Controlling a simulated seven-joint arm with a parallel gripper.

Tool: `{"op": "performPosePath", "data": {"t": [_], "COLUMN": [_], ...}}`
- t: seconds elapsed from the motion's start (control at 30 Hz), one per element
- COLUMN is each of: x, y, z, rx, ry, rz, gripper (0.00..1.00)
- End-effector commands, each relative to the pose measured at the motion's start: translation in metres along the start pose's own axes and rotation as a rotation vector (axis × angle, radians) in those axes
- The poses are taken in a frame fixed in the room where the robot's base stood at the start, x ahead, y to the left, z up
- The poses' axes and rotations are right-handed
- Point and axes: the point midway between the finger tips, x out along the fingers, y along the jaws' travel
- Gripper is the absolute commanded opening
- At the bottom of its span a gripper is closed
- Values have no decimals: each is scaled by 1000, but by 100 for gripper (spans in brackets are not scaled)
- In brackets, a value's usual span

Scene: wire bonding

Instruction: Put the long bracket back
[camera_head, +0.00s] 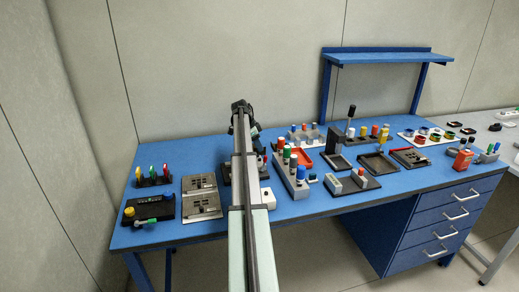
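My arm reaches from the bottom middle over the blue workbench (285,214) toward its back edge. The dark end of my arm, with my gripper (250,126), is over the back of the bench. Its fingertips cannot be made out, so I cannot tell whether it is open or holds anything. I cannot pick out the long bracket with certainty; the view is small and my arm covers part of the bench. Two grey plates with fittings (199,183) (201,206) lie left of my arm. A dark fixture (225,176) is partly hidden behind the arm.
A stand with yellow, green and red tools (152,178) and a black tray with a green handle (148,211) are at the left. Right of the arm stand a grey block with coloured knobs (291,178), a red tray (303,160) and dark trays (379,163). A raised blue shelf (385,57) is behind.

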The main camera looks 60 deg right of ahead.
Motion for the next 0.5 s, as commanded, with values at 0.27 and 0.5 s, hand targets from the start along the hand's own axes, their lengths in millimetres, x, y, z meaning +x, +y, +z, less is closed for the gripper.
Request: {"op": "performPosePath", "data": {"t": [0.27,0.5], "x": [-55,-85], "y": [-1,-1], "z": [0,0], "rx": [0,0], "ry": [0,0], "rz": [-2,-1], "gripper": [35,35]}}
